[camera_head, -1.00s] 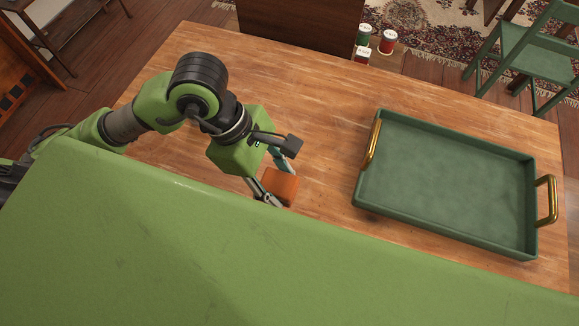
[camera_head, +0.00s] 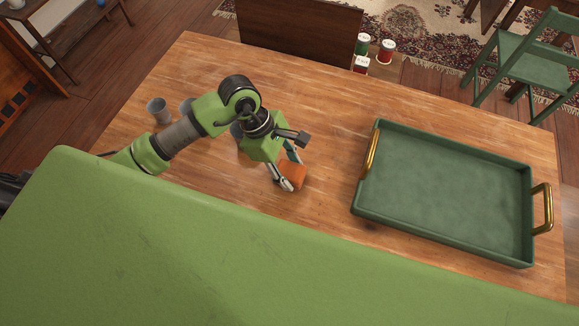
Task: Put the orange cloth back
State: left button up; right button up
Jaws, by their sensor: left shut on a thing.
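The orange cloth (camera_head: 293,174) is a small folded block in the middle of the view, over the wooden table. My left gripper (camera_head: 288,172) is shut on it, with the fingers at its sides. Whether the cloth touches the table or hangs just above it, I cannot tell. My right gripper is not in view.
A green tray (camera_head: 445,244) with gold handles stands empty on the table (camera_head: 330,110) to the right. Grey cups (camera_head: 158,110) stand behind my left arm. Several cans (camera_head: 386,50) and a green chair (camera_head: 530,55) are beyond the table. Bare tabletop lies between cloth and tray.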

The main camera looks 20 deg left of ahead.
pick_arm(q)
jog(key=shift+f, duration=0.1)
jog(key=shift+f, duration=0.15)
jog(key=o, duration=1.1)
jog(key=shift+r, duration=0.25)
jog(key=shift+w+a+r, duration=0.1)
jog(key=shift+a+r, duration=0.15)
jog(key=shift+r, duration=0.1)
jog(key=b+v, duration=0.1)
jog(key=v, duration=1)
jog(key=shift+r, duration=0.1)
jog(key=shift+d, duration=0.1)
